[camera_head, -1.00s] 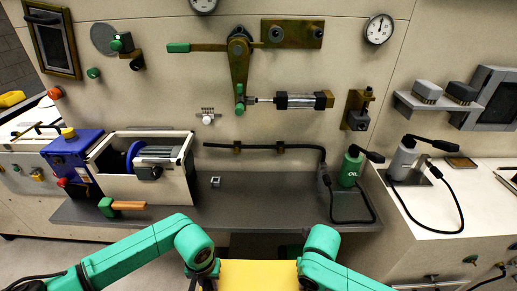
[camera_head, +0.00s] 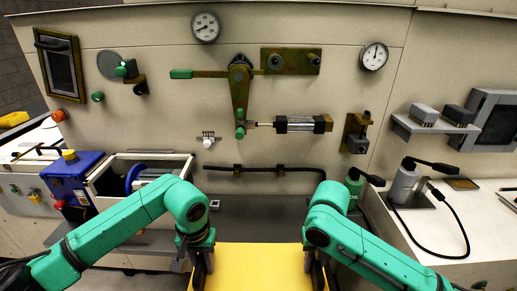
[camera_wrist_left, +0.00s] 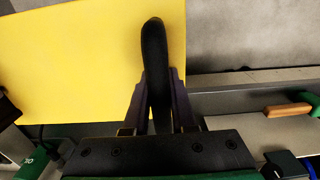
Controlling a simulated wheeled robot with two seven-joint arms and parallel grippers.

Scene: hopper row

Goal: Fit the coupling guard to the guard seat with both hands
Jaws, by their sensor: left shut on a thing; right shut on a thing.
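The coupling guard (camera_head: 260,268) is a flat yellow panel at the bottom middle of the head view, in front of the grey shelf. My left gripper (camera_head: 201,272) is shut at its left edge and my right gripper (camera_head: 316,272) at its right edge. In the left wrist view my left gripper (camera_wrist_left: 157,105) is shut on a black handle (camera_wrist_left: 153,50) of the yellow guard (camera_wrist_left: 70,60). At the left, an open cream housing (camera_head: 189,166) surrounds a blue disc and shaft, beside a blue motor (camera_head: 70,178). This may be the guard seat; my left arm hides part of it.
A grey can (camera_head: 403,184) with a cable stands on the right counter. A lever linkage (camera_head: 239,90) and black pipe (camera_head: 264,169) are on the wall. An orange-handled tool (camera_wrist_left: 290,111) lies on the shelf.

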